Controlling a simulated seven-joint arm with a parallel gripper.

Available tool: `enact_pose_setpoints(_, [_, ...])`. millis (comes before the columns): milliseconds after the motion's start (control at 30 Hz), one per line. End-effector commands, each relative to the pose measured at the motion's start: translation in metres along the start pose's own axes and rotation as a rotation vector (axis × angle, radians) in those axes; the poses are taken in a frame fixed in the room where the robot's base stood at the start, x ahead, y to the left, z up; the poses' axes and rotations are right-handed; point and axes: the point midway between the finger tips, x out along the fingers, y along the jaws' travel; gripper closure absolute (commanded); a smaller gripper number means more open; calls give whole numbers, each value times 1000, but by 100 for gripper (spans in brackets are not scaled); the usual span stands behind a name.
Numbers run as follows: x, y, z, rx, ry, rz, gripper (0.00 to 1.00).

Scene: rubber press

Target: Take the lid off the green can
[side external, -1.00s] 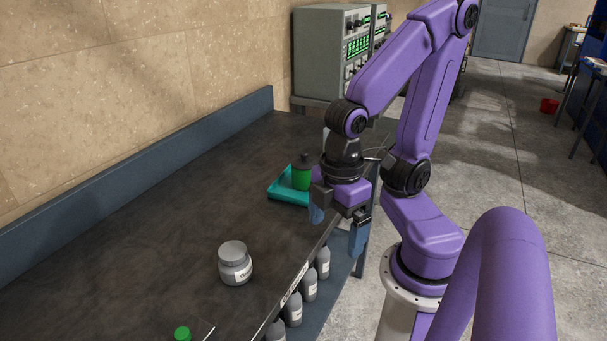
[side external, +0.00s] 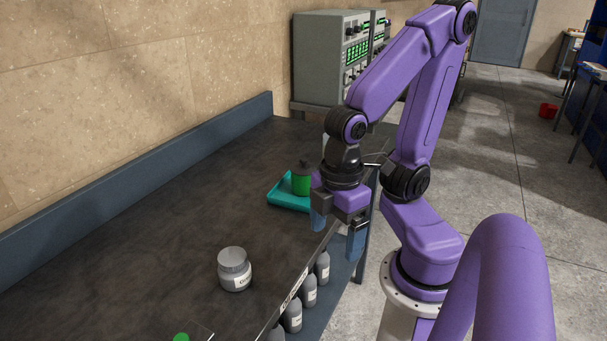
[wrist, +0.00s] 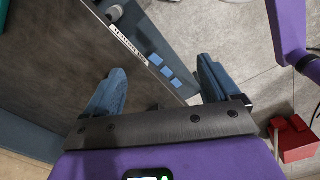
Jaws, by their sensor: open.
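The green can (side external: 301,185) stands upright in a teal tray (side external: 284,196) on the bench, with a dark lid (side external: 304,165) on top. My gripper (side external: 337,238) is open and empty. It hangs in front of and to the right of the tray, over the bench's front edge, and is apart from the can. The can is not in the wrist view.
A grey jar (side external: 234,270) with a white label stands on the bench nearer the camera. A green-topped item (side external: 181,337) is cut off at the bottom edge. Several grey bottles (side external: 309,291) stand on the shelf below. The middle of the bench top (side external: 180,220) is clear.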

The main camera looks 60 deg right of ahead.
Motion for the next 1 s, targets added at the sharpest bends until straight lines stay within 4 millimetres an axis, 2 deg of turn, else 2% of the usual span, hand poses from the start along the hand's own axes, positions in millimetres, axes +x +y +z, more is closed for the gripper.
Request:
enact_pose_setpoints(233, [-3,8,-6,58,0,1,11])
enact_pose_setpoints(367, [-11,32,-18,211,-2,5,11])
enact_pose_setpoints(533, [-24,79,-33,483,-4,11,11])
enact_pose_setpoints(667, [-34,119,-36,691,-7,14,11])
enact_pose_setpoints(867, [-49,182,-27,1011,-9,20,11])
enact_pose_setpoints(1000, [-59,225,-8,1236,-12,23,11])
